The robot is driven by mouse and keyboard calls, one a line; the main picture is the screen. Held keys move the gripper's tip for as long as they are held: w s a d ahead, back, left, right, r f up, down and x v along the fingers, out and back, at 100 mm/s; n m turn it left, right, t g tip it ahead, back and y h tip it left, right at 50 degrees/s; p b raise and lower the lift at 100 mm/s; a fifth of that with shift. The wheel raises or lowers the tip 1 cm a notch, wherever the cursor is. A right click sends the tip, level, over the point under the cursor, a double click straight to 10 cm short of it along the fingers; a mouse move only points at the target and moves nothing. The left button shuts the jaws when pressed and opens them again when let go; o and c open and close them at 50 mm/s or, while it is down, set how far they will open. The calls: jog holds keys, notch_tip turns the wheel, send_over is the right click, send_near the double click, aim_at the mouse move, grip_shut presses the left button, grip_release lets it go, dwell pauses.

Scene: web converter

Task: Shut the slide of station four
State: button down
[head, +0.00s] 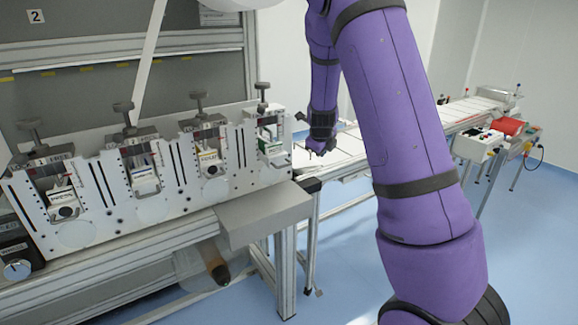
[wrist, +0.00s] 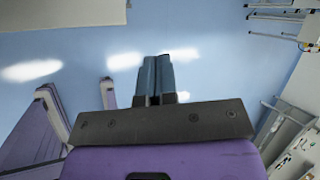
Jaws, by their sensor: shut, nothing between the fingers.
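A pale metal converter panel (head: 110,200) carries a row of stations, each with a dark T-handle screw on top. The rightmost station (head: 270,135), with a green-marked block, fits station four by position; no number is legible on it. Its slide appears seated in the slot, but I cannot tell how far in it is. My gripper (head: 318,152) hangs to the right of that station, apart from it, above the conveyor end. In the wrist view my gripper (wrist: 158,78) has its dark fingers side by side, shut and empty, over blue floor.
A conveyor table (head: 350,145) runs right behind my arm. A control box with a red part (head: 508,127) stands at the far right. A grey metal block (head: 265,212) juts out below the rightmost station. Open blue floor (head: 535,230) lies at right.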

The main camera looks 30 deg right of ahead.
notch_tip(320, 180, down, 2)
jog(key=s+d+n+t+h, duration=0.1)
jog(key=d+n+t, duration=0.1)
jog(key=n, duration=0.1)
jog(key=n+t+y, duration=0.6)
jog(key=n+t, duration=0.3)
jog(key=n, duration=0.3)
send_near(277, 158)
jog(key=w+f, duration=0.2)
jog(key=w, duration=0.1)
jog(key=shift+a+f, duration=0.15)
jog(key=shift+f, duration=0.1)
jog(key=shift+w, duration=0.15)
jog(key=w, duration=0.6)
jog(key=shift+w+a, duration=0.1)
jog(key=shift+w, duration=0.1)
jog(key=shift+w+a+r, duration=0.1)
jog(key=shift+w+r, duration=0.1)
jog(key=shift+r, duration=0.05)
